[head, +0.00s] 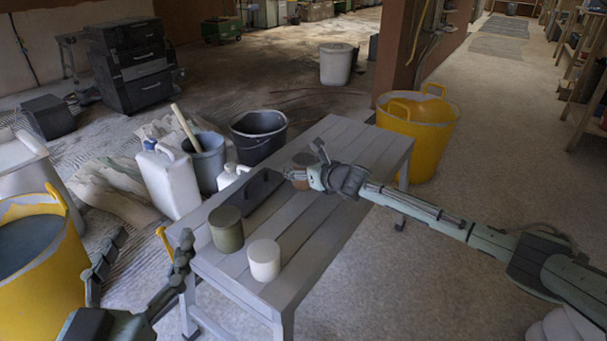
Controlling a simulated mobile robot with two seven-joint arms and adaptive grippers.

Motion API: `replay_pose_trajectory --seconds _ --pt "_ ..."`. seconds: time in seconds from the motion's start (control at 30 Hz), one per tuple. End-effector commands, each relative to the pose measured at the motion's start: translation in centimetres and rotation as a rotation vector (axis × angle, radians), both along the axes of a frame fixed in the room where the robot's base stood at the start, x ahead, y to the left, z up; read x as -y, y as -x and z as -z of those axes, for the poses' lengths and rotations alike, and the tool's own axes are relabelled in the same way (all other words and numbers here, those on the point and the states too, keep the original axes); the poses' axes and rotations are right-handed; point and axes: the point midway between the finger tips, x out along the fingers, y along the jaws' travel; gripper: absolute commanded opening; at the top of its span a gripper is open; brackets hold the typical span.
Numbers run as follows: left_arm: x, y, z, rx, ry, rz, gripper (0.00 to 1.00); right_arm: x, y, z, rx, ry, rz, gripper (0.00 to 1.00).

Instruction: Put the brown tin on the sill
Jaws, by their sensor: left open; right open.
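A brown tin (303,158) stands on the grey slatted bench (335,150), near its middle. My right gripper (301,163) is at the tin, its open fingers seen in front of and beside it. The gripper hides part of the tin, and I cannot tell whether they touch. My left gripper (154,234) is open and empty, off the left front side of the bench. I cannot make out a sill in this view.
An olive tin (226,230), a white tin (263,261) and a dark long object (252,191) are on the bench. Yellow tubs (425,125) (40,285), a white canister (168,185) and buckets (258,135) stand around it.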

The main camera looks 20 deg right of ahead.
Motion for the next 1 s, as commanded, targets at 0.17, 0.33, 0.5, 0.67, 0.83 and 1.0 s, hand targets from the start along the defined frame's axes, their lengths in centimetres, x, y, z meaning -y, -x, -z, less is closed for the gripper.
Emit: replay_pose_trajectory --seconds 0.17,0.33,0.5,0.67,0.83,1.0 --pt "0.02 0.0 -0.08 0.002 0.002 0.0 0.73 0.02 -0.02 0.01 0.0 0.0 0.0 0.77" --pt "0.01 0.01 -0.06 0.001 0.0 0.0 0.73 0.01 -0.01 0.01 0.0 0.0 0.0 0.59" --pt "0.0 0.01 -0.06 0.001 0.0 0.0 0.73 0.02 0.0 0.02 0.0 0.0 0.0 0.38" --pt "-0.01 0.0 -0.08 0.002 0.001 0.0 0.73 0.01 0.01 0.02 -0.001 -0.001 0.0 0.19" --pt "-0.02 0.0 -0.09 0.001 0.0 0.0 0.73 -0.01 -0.04 -0.11 0.002 -0.001 0.0 0.13" --pt "-0.03 -0.01 -0.09 -0.001 -0.001 0.0 0.73 0.0 -0.04 -0.28 0.002 0.0 0.0 0.13"
